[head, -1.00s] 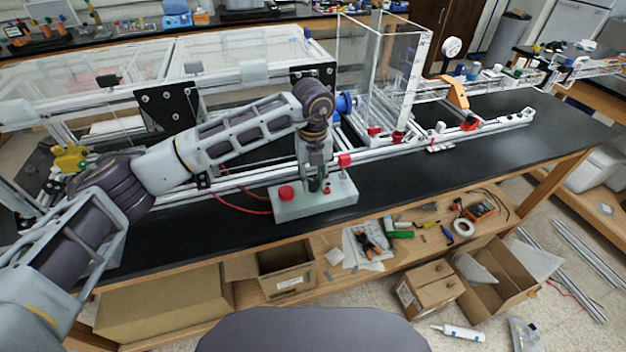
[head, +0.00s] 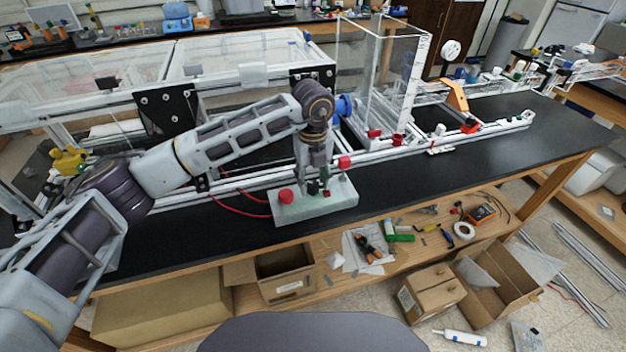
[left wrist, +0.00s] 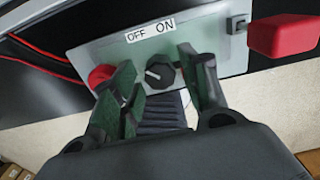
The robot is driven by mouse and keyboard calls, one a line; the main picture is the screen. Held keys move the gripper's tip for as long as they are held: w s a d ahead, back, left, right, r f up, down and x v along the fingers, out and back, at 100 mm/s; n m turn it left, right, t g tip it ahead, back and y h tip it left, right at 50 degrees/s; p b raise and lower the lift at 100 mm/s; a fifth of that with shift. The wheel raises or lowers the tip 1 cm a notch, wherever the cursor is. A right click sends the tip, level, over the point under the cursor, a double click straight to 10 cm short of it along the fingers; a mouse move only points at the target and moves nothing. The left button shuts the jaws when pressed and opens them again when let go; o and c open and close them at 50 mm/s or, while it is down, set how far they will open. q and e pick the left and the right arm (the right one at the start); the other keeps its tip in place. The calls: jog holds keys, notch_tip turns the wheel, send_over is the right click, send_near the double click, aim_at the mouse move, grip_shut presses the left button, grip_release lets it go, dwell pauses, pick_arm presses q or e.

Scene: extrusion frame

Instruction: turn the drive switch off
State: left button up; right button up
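A pale control box (head: 345,203) lies on the black bench top below my left gripper (head: 319,187). In the left wrist view, the box (left wrist: 90,52) carries an OFF/ON label (left wrist: 150,31) above a round black knob (left wrist: 161,76). The knob's white mark shows on its left part, towards the OFF side. My left gripper (left wrist: 160,66) is open, its green-padded fingers on either side of the knob with visible gaps. Whether a finger touches the knob's lower part cannot be told. My right gripper is not in view.
A red button (head: 286,195) sits on the box's left end. A small black rocker (left wrist: 237,24) is at its edge in the wrist view. Behind the box run white extrusion rails (head: 250,178). A red cable (head: 240,210) lies left. The bench right of the box is clear.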

aim_at(313, 184)
pick_arm(q)
notch_tip(313, 184, up, 12)
dwell(1.1)
jog(key=shift+f, duration=0.1)
dwell(0.4)
